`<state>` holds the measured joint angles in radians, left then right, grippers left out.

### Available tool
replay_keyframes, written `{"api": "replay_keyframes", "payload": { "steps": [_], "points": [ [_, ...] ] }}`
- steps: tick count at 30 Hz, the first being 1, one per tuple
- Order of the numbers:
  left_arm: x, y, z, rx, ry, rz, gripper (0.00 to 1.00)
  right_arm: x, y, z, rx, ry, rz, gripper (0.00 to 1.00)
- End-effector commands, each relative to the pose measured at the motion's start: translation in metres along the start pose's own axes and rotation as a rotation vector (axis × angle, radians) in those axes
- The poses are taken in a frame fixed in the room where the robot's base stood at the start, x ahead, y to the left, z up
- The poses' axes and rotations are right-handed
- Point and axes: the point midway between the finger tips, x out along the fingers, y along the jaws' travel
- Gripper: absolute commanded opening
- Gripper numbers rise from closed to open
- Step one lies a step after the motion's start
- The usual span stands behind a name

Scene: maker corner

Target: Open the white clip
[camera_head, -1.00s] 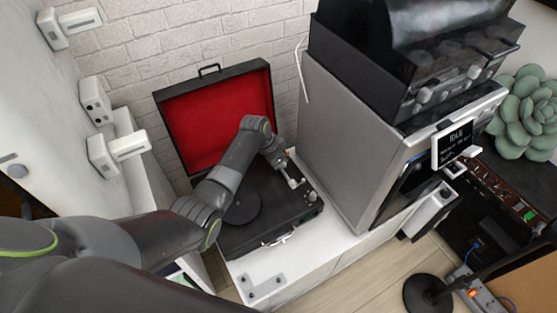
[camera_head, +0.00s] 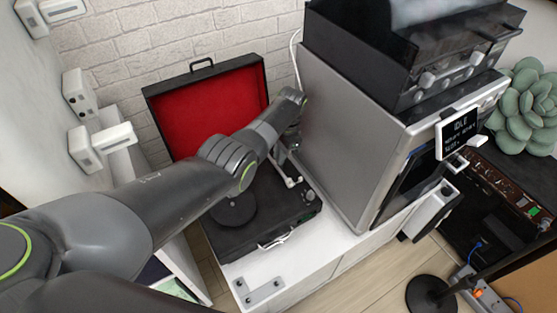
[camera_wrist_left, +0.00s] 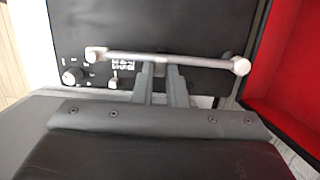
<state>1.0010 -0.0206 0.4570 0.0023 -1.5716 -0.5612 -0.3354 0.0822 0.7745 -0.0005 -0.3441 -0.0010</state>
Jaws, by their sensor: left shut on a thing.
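A pale white-grey bar with rounded ends (camera_wrist_left: 200,61) lies across the dark deck of the open record player (camera_head: 248,242); I take it for the white clip, though its form is like a tone arm. My left gripper (camera_wrist_left: 161,70) is shut on its middle in the left wrist view. In the head view part of the bar (camera_head: 291,182) shows at the deck's right side, with the gripper mostly hidden behind my left arm. Another white fitting (camera_head: 275,239) is on the player's front edge. My right gripper is not in view.
The red-lined lid (camera_head: 205,110) stands open at the back against the brick wall. A tall silver machine (camera_head: 345,130) stands close on the right. White wall boxes (camera_head: 82,95) are at the left. A knob (camera_wrist_left: 72,76) sits near one bar end.

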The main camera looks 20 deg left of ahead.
Motion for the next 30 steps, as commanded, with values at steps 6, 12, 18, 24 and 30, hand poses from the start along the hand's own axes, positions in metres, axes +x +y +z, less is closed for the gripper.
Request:
{"api": "replay_keyframes", "payload": {
  "steps": [6, 12, 18, 24, 30],
  "points": [
    [0.0003, -0.0002, -0.0025, 0.000, -0.035, -0.001, 0.00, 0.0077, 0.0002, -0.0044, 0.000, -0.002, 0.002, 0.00],
    [-0.0004, 0.0001, -0.0022, 0.000, -0.045, 0.000, 0.00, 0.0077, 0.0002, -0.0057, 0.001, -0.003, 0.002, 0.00],
    [-0.0006, 0.0002, -0.0021, 0.000, -0.045, 0.000, 0.00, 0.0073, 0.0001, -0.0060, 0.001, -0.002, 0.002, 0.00],
    [-0.0006, 0.0002, -0.0021, 0.000, -0.045, 0.000, 0.25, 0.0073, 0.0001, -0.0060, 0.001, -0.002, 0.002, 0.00],
    [-0.0004, 0.0002, -0.0020, 0.000, -0.046, 0.001, 0.35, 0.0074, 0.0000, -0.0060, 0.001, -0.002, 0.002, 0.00]
  ]
}}
